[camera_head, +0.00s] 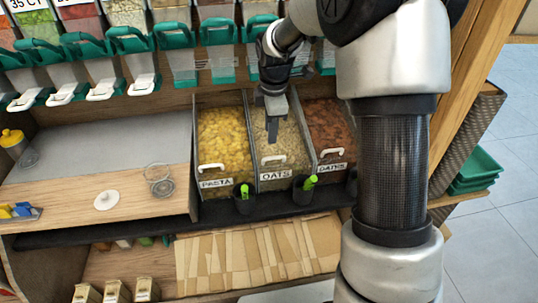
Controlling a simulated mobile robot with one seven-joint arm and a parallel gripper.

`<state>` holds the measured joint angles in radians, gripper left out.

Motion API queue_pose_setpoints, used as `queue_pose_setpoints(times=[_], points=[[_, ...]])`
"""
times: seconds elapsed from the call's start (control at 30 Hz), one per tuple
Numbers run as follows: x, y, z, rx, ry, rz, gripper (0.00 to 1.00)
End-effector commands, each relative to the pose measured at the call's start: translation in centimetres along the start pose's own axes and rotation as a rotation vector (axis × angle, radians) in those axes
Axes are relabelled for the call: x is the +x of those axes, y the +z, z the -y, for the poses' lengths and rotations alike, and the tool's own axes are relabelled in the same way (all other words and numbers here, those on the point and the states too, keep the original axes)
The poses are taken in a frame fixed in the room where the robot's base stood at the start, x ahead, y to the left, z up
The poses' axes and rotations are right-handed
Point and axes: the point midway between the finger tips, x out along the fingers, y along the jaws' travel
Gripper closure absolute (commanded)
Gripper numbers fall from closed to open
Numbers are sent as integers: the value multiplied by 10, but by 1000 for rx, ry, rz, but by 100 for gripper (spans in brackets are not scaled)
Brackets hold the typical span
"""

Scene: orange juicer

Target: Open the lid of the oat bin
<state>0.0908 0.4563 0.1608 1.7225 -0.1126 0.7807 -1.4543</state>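The oat bin (287,142) stands in the middle of a row of three clear-fronted bins, with a white "OATS" label and a white handle (272,159) low on its sloping lid. Pale oats show through the lid, which looks closed. My gripper (272,138) hangs over the oat bin, its fingers pointing down toward the lid, a little above the handle in the picture. I see the fingers nearly edge-on, so their gap is not clear. I cannot tell whether they touch the lid.
The pasta bin (223,135) is directly left and the dates bin (330,125) directly right. Dark cups with green handles (243,198) stand in front. Teal-handled dispensers (130,40) hang above. A counter with a white disc (106,200) lies left.

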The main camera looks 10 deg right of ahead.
Motion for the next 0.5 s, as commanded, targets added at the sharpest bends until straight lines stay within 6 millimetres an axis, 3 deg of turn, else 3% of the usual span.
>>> queue_pose_setpoints(times=[0.03, 0.2, 0.5], points=[[16, -1, 1, -1, -3, 0, 72], [53, 0, 1, 0, -2, 0, 72], [103, 0, 0, 0, 0, 0, 72]])
